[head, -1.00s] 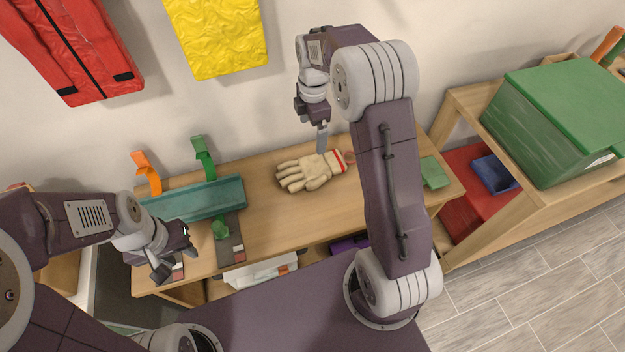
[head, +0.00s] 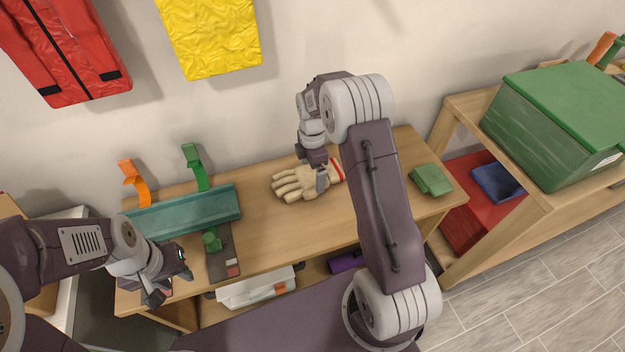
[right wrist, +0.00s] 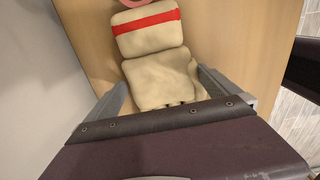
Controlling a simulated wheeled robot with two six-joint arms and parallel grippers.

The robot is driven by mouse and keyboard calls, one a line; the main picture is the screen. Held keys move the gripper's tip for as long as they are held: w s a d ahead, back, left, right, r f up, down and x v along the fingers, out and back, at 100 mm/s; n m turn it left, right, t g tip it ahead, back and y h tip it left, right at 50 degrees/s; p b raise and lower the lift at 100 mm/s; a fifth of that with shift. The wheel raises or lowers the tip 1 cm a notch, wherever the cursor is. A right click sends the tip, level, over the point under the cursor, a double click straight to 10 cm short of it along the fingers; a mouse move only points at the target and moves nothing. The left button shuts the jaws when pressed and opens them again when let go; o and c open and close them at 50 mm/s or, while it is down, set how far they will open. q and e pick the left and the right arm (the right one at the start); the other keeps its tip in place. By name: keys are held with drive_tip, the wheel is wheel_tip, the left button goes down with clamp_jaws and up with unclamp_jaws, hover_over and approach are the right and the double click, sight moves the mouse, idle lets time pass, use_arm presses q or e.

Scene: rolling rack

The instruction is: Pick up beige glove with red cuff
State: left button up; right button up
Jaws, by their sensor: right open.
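The beige glove with red cuff (head: 295,184) lies on the wooden bench top (head: 268,230). Its fingers point left and its red-banded cuff is to the right in the head view. My right gripper (head: 322,180) is low over the glove, near the cuff end. In the right wrist view the glove (right wrist: 158,76) lies between the two open fingers, with the cuff beyond them; its finger end is hidden by the gripper body. My left gripper (head: 172,280) is empty at the bench's left end, its fingers apart.
A teal tray (head: 185,212), a green clip (head: 195,165) and an orange clip (head: 134,182) are left of the glove. A folded green cloth (head: 431,180) lies at the right. A shelf with a green box (head: 560,125) stands further right.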

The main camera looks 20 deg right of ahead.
use_arm(q)
drive_tip(key=shift+f, duration=0.1)
use_arm(e)
drive_tip(key=shift+f, duration=0.25)
